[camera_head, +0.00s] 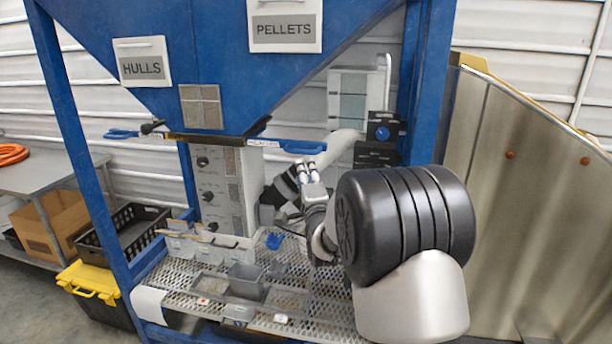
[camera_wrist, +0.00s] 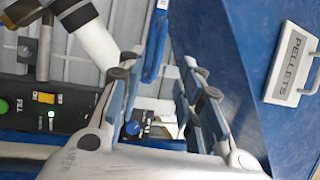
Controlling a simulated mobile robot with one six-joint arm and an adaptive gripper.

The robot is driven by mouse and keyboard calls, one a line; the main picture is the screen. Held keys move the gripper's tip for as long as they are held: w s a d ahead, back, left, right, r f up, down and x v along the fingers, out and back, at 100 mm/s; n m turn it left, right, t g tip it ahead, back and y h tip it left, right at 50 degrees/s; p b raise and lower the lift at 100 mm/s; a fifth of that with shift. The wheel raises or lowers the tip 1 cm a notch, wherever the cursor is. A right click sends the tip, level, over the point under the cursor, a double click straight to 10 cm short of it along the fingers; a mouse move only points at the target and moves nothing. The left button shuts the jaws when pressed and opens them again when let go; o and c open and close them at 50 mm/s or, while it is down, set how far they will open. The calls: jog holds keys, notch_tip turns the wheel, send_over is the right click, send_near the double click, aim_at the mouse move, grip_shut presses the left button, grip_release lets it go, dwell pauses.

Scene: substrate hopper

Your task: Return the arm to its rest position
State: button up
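My gripper (camera_wrist: 174,62) is open in the wrist view, with a clear gap between its two fingers and nothing held. In the head view my arm reaches out in front of the hopper frame at the right of centre. Its black joint and white links hide part of the mesh shelf and the back of the station. The gripper's fingers are hard to make out there. A blue handle (camera_wrist: 155,46) shows beyond the left finger in the wrist view.
The blue hopper (camera_head: 220,85) hangs above, with HULLS and PELLETS labels. The mesh shelf (camera_head: 190,277) bears a grey container (camera_head: 246,281) and bins. A control box (camera_head: 216,190) stands behind it. A metal panel (camera_head: 525,190) closes the right side; a table (camera_head: 45,174) stands left.

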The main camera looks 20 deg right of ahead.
dwell(0.4)
jog(key=s+a+n+g+y, duration=0.1)
jog(key=s+a+n+g, duration=0.25)
jog(key=s, duration=0.45)
jog(key=s+a+n+g+y, duration=0.1)
jog(key=s+a+n+g, duration=0.2)
jog(key=s+a+n, duration=0.3)
jog(key=s+a+f+n+g, duration=0.1)
jog(key=s+f+n+g, duration=0.1)
jog(key=s, duration=0.9)
jog(key=s+a+f+n+g+y+b, duration=0.1)
jog(key=s+a+f+n+g, duration=0.1)
jog(key=s, duration=0.9)
jog(key=s+a+f+n+g, duration=0.1)
jog(key=s+f+n+g, duration=0.3)
jog(key=s, duration=0.7)
notch_tip(320, 180, down, 3)
jog(key=shift+a+r+n+y+b, duration=0.2)
jog(key=shift+a+n+y+b, duration=0.15)
jog(key=shift+n, duration=0.6)
jog(key=shift+d+g, duration=0.1)
jog(key=shift+g, duration=0.15)
jog(key=shift+c, duration=0.4)
